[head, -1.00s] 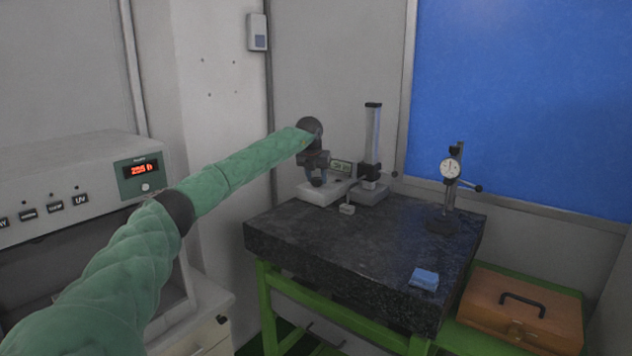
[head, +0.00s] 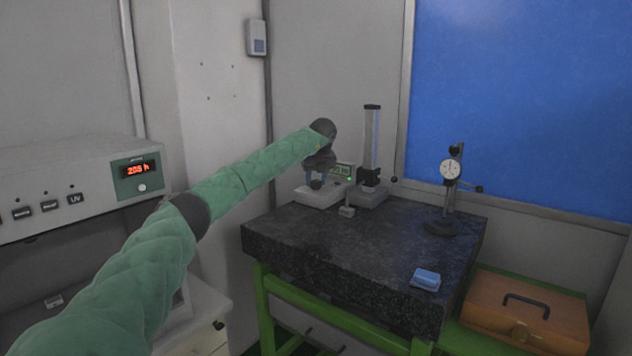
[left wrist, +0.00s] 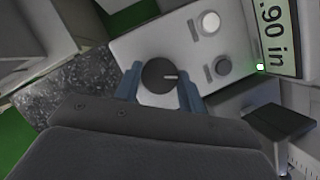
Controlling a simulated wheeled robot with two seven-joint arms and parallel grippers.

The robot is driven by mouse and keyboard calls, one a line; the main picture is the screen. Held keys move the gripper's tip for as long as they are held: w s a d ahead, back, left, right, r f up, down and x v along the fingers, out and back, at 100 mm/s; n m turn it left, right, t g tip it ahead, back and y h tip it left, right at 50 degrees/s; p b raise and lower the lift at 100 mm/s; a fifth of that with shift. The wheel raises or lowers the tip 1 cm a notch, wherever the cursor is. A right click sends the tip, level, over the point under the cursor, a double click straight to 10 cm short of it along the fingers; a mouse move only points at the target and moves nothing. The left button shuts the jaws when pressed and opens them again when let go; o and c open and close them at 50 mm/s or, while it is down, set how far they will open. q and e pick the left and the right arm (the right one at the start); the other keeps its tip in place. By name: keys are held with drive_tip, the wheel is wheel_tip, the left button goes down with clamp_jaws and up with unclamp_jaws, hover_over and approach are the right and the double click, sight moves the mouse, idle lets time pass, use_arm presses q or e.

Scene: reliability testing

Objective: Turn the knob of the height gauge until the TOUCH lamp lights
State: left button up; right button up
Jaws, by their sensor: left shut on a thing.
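The height gauge has an upright column (head: 371,140) and a light control box (head: 313,195) on the granite plate (head: 340,240). Its dark round knob (left wrist: 158,76) with a white mark sits between the blue fingers of my left gripper (left wrist: 160,84), which are shut on it. In the head view the left gripper (head: 316,184) hangs over the control box and hides the knob. A small lamp (left wrist: 260,67) glows green beside the display (left wrist: 280,35), which ends in ".90 in". The carriage (head: 370,177) is low on the column, near a small block (head: 346,211). Contact is too small to tell.
A dial indicator stand (head: 447,195) and a blue item (head: 425,279) are on the plate. An orange case (head: 525,312) sits lower right. A white oven (head: 60,175) stands left. The plate's middle is clear.

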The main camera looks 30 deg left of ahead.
sight(319, 192)
use_arm(q)
drive_tip(key=shift+r, duration=0.1)
use_arm(e)
drive_tip(key=shift+r, duration=0.15)
use_arm(q)
drive_tip(key=o, duration=1)
drive_tip(key=shift+d+r, duration=0.15)
drive_tip(key=shift+r, duration=0.15)
drive_tip(key=b+v, duration=0.2)
drive_tip(key=v, duration=0.5)
drive_tip(key=shift+s, duration=0.1)
use_arm(e)
wheel_tip(319, 192, up, 10)
drive_tip(key=s, duration=0.1)
drive_tip(key=shift+s, duration=0.25)
